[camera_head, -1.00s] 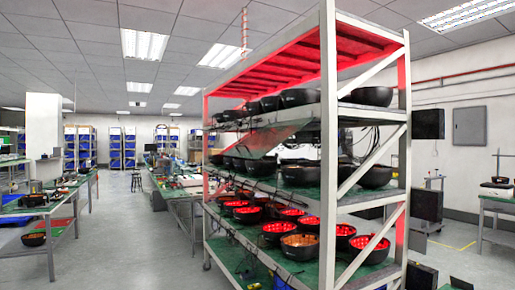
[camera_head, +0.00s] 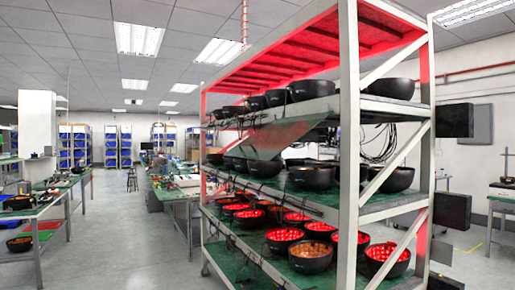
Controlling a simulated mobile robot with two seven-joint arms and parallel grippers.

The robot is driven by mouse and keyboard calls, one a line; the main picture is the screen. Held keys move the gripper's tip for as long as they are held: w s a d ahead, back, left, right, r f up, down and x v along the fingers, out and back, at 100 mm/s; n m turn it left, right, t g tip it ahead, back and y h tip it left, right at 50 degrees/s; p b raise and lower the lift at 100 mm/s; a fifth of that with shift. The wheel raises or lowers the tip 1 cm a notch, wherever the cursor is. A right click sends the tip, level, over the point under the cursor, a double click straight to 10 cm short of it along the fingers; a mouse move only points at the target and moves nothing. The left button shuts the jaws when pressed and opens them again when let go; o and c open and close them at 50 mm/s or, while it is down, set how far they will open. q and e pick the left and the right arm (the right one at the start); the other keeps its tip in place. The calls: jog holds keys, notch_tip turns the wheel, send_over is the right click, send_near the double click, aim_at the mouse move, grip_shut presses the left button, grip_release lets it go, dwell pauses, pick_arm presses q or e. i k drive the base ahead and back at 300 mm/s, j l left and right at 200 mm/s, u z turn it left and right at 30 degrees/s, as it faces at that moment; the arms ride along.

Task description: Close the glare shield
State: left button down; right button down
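A white metal rack (camera_head: 348,150) with several shelves stands at the centre right. A thin translucent panel (camera_head: 281,139), which looks like the glare shield, sticks out at a tilt from the rack's long left side, between the upper and middle shelves. Black bowl-shaped units (camera_head: 312,177) stand on the middle shelf behind and below it. Its hinge line is too small to make out. Neither of my grippers shows in the view.
Bowls with glowing red insides (camera_head: 284,240) fill the lower shelf. Cables (camera_head: 381,142) hang at the rack's right part. Green-topped workbenches (camera_head: 179,185) stand left of the rack. The grey floor (camera_head: 125,235) between the benches is clear.

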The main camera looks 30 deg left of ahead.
aim_at(276, 136)
jog(key=i+j, duration=0.2)
jog(key=j, duration=0.15)
jog(key=i+j+z, duration=0.1)
jog(key=j, duration=0.2)
jog(key=i+j, duration=0.2)
jog(key=j, duration=0.15)
jog(key=i+j+z, duration=0.1)
jog(key=j, duration=0.25)
jog(key=i+j, duration=0.25)
jog(key=j, duration=0.15)
jog(key=z, duration=0.05)
